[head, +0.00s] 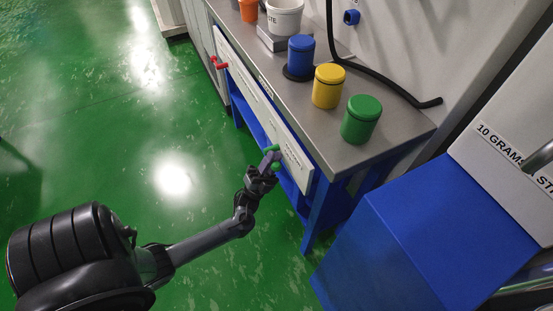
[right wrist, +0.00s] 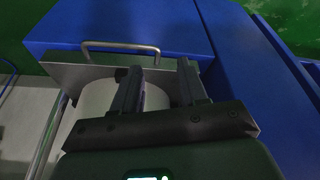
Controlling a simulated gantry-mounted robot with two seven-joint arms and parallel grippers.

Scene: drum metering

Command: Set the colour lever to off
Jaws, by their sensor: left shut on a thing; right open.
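A green lever (head: 273,149) sticks out from the white labelled panel (head: 262,107) on the front of the bench. My left gripper (head: 269,162) is shut on it; green shows on both sides of the fingers. A red lever (head: 219,65) sticks out near the panel's far end and nothing touches it. The panel's lettering is too small to read, so the lever's setting cannot be told. My right gripper (right wrist: 160,88) is open in the right wrist view, above a pale round thing (right wrist: 98,97) that its fingers partly hide.
Green (head: 361,120), yellow (head: 328,86) and blue (head: 300,57) lidded jars stand on the steel bench (head: 390,135), with a white tub (head: 285,17) farther back. A blue cabinet (head: 425,225) stands at right. A metal handle (right wrist: 120,46) shows in the right wrist view. The green floor at left is clear.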

